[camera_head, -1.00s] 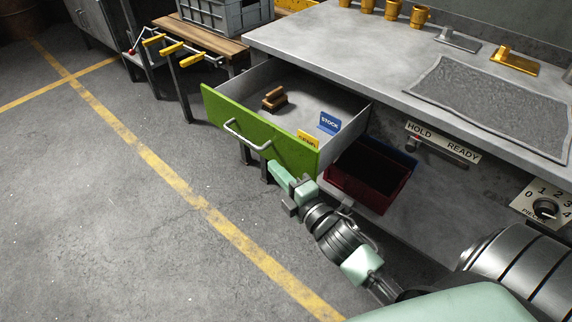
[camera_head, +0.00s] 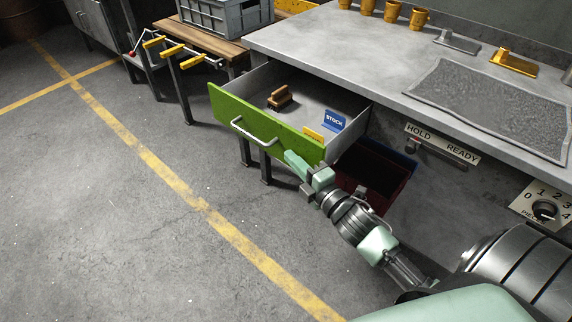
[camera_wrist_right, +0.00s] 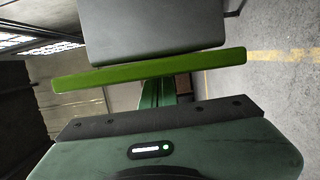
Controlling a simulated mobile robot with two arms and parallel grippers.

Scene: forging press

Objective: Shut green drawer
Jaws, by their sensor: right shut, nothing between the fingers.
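The green drawer (camera_head: 262,124) sticks out open from under the grey workbench, with a metal bar handle (camera_head: 253,133) on its green front. Inside lie a brown wooden block-like item (camera_head: 279,97), a blue STOCK card (camera_head: 334,121) and a yellow card (camera_head: 313,134). My right gripper (camera_head: 291,158) is shut and empty, its tip at the right part of the drawer front, right of the handle. In the right wrist view the green front (camera_wrist_right: 150,70) crosses just beyond the fingers (camera_wrist_right: 158,92). Contact looks likely but I cannot be certain. My left gripper is not in view.
A dark red bin (camera_head: 372,177) sits under the bench, right of the drawer. A HOLD/READY lever panel (camera_head: 442,143) and a numbered dial (camera_head: 545,209) are on the bench front. A side table with yellow-handled clamps (camera_head: 180,50) stands left. Floor before the drawer is clear.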

